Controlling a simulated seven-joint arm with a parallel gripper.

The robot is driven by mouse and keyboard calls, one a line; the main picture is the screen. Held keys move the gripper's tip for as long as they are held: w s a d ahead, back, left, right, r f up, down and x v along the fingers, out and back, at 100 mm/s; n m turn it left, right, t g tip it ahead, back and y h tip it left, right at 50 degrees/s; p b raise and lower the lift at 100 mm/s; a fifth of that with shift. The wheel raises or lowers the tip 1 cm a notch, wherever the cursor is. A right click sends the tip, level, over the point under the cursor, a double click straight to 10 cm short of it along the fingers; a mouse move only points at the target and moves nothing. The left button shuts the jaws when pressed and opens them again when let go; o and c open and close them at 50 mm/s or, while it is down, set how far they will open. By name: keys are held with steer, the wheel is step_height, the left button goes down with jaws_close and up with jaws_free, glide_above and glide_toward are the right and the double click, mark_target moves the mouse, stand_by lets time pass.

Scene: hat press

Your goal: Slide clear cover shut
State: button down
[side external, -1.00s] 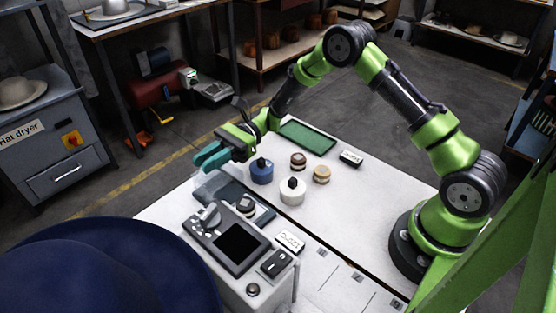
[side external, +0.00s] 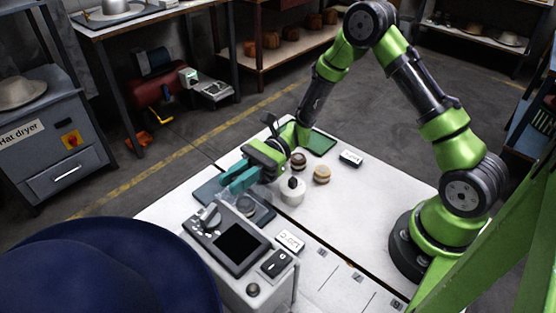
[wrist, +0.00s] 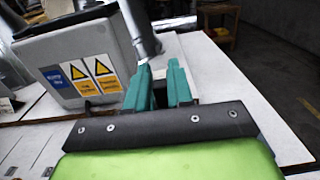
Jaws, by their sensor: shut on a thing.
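The clear cover (side external: 264,192) is a faint see-through box in the side view, just below my gripper's teal fingers. It now sits by the dark base plate (side external: 208,191) of the press, around or over a round grey-and-dark piece (side external: 246,205); I cannot tell exactly how far it covers it. In the wrist view the teal fingers (wrist: 161,88) point away beside the grey press housing (wrist: 78,62), which bears warning labels. The cover is not clear there.
A white round pot with a black knob (side external: 292,191) stands close right of my gripper. A brown puck (side external: 298,160), a tan puck (side external: 322,174) and a green mat (side external: 318,143) lie behind. The control panel (side external: 228,240) is in front.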

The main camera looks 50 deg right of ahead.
steer(key=shift+s, duration=0.25)
steer(key=c, duration=1.1)
jaws_free()
steer(key=d, duration=1.7)
